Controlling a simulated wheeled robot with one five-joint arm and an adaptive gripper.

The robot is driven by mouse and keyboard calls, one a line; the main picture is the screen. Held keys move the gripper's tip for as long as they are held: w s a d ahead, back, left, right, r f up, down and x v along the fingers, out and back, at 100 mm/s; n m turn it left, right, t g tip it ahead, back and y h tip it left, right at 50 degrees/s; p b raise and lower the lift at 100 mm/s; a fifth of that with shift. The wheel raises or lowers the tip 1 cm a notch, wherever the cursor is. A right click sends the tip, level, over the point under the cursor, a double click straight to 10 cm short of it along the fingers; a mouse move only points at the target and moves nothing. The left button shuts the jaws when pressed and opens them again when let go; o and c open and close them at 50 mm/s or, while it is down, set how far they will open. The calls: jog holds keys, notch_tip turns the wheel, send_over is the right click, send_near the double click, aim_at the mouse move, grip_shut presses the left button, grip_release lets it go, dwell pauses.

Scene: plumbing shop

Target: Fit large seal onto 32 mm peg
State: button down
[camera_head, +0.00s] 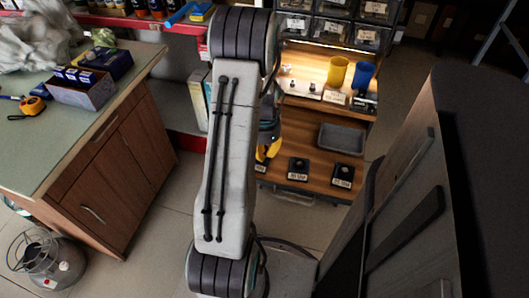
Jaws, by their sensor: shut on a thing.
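My gripper (268,150) shows only as yellow fingers beside my arm, at the left of the wooden bench's lower board. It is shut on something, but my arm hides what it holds. A black base with a peg (298,164) stands to its right with a label in front. Another black base with a peg (343,170) stands farther right, also labelled. A third label (261,168) lies just by the fingers; any peg behind it is hidden. The label sizes are too small to read surely. I cannot make out the large seal.
A grey tray (341,139) lies behind the pegs. A yellow cup (338,71) and a blue cup (362,75) stand on the upper shelf, with small labelled parts at left. Dark drawers (330,30) rise behind. A green-topped cabinet (100,150) stands left.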

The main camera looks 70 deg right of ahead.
aim_at(265, 153)
jog(key=shift+f+b, duration=0.7)
jog(key=shift+f, duration=0.15)
dwell(0.3)
jog(key=shift+r+p, duration=0.65)
jog(key=shift+r, duration=0.2)
jog(key=shift+f+b, duration=0.7)
jog(key=shift+f, duration=0.1)
dwell(1.2)
jog(key=c, duration=1.7)
grip_release()
jog(key=shift+o, duration=0.2)
jog(key=shift+r+p, duration=4.2)
jog(key=shift+r, duration=1.3)
